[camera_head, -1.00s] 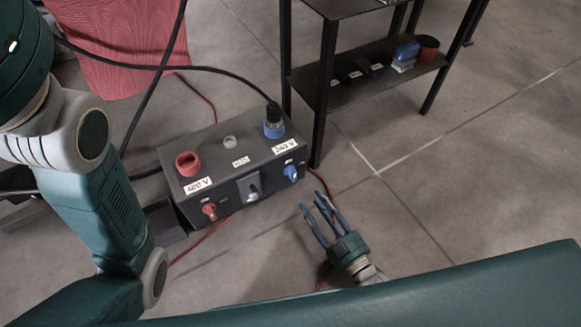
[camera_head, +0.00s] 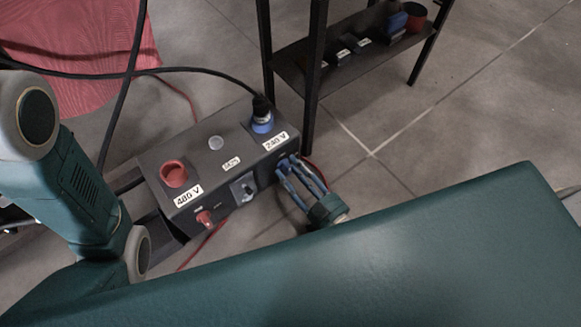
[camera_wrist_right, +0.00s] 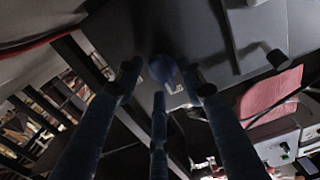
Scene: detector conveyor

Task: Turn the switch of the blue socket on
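The dark socket box (camera_head: 232,140) stands on the floor. Its blue socket (camera_head: 262,122), labelled 240 V, has a black-cabled plug in it. The blue switch is on the box's front face; my right gripper hides it in the head view. In the right wrist view the blue switch (camera_wrist_right: 163,69) shows just beyond and between the fingertips. My right gripper (camera_head: 291,167) is at the front face, its fingers spread around the switch; I cannot tell if they touch it. My left arm shows at the left, but its gripper is out of view.
A red socket (camera_head: 174,174) labelled 480 V and a red switch (camera_head: 205,219) are on the box's left part. A grey switch (camera_head: 247,188) sits beside my right fingers. A black shelf (camera_head: 345,62) stands just behind the box. Black cables hang at the left.

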